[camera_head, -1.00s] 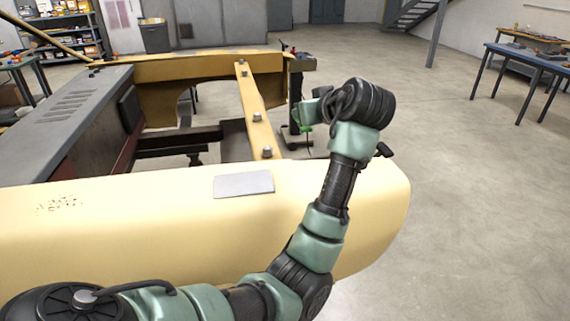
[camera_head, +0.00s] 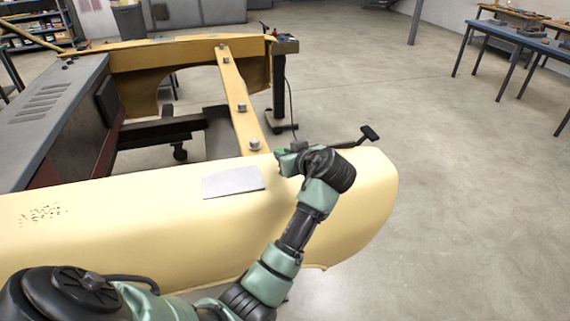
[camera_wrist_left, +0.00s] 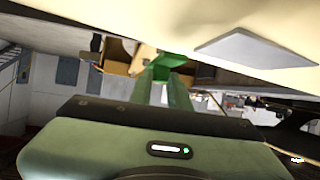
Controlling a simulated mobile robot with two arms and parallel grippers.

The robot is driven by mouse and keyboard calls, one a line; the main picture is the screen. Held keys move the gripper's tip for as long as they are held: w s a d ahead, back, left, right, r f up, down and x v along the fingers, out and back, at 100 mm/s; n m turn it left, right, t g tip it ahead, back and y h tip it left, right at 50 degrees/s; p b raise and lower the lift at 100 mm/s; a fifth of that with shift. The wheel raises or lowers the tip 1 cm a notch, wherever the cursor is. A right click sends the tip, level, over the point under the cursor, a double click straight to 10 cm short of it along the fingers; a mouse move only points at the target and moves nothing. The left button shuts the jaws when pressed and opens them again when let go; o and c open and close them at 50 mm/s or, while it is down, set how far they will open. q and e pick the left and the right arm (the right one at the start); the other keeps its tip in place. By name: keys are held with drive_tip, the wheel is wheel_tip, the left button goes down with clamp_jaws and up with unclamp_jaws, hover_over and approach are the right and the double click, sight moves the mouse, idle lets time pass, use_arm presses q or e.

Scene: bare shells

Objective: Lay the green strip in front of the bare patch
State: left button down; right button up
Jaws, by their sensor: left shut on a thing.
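The bare patch (camera_head: 233,181) is a flat grey rectangle on the top of the cream-yellow body panel (camera_head: 120,215). It also shows in the left wrist view (camera_wrist_left: 256,48). My left gripper (camera_head: 284,152) is just beyond and to the right of the patch, by the far edge of the panel. It is shut on the green strip (camera_wrist_left: 168,60), which shows as bright green between the fingertips in the left wrist view. In the head view only a little green of it shows; the wrist hides most. My right gripper is in neither view.
A yellow rail with several bolts (camera_head: 236,95) runs away from the panel near my left gripper. A dark stand (camera_head: 279,95) is at the frame's far corner. Small dark specks (camera_head: 42,213) mark the panel's left. Floor to the right is clear before the blue tables.

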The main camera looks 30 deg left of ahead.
use_arm(q)
drive_tip(key=shift+f, duration=0.45)
wheel_tip(320, 180, down, 3)
drive_tip(key=shift+r+p, duration=0.2)
drive_tip(key=shift+p, duration=0.25)
drive_tip(key=shift+f, duration=0.45)
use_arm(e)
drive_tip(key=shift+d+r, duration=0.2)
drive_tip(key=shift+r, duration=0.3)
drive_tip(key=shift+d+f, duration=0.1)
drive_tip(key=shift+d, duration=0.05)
use_arm(q)
drive_tip(key=c, duration=1.3)
unclamp_jaws()
drive_tip(key=shift+r, duration=0.1)
